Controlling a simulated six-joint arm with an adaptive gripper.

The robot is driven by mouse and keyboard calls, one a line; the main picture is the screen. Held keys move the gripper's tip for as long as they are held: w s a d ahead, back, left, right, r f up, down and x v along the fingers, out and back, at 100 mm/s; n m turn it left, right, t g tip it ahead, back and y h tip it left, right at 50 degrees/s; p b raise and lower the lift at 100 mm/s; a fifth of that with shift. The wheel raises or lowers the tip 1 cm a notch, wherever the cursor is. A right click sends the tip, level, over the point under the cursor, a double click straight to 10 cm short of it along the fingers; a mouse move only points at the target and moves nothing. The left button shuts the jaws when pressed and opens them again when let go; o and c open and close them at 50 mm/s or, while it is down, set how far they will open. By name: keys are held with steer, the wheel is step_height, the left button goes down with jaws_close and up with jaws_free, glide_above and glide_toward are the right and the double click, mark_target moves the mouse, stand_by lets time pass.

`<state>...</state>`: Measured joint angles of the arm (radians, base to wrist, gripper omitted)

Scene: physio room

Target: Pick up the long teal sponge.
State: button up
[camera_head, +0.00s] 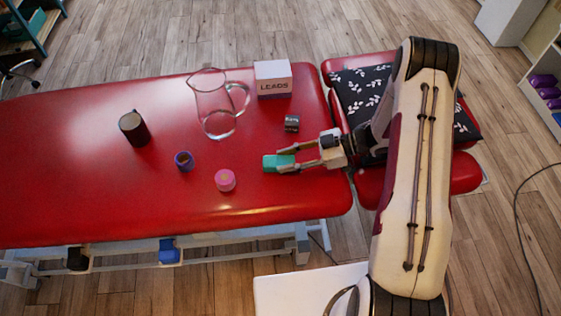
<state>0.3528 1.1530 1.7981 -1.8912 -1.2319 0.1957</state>
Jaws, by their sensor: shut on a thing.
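The long teal sponge (271,163) is at the right part of the red treatment table, near its front edge. My gripper (286,161) reaches in from the right, with its fingers on either side of the sponge's right end. The fingers are shut on it. The sponge's left part sticks out beyond the fingertips. I cannot tell whether the sponge touches the table or is slightly above it.
On the red table (60,170), a pink round container (225,180) stands left of the sponge, with a purple cup (184,161) and dark cylinder (134,128) further left. Behind are a clear jug (212,105), a LEADS box (273,79) and a small dark item (292,123).

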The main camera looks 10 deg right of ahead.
mark_target(287, 160)
steer(key=shift+r, duration=0.15)
step_height(287, 160, up, 10)
stand_by(0.9)
stand_by(0.6)
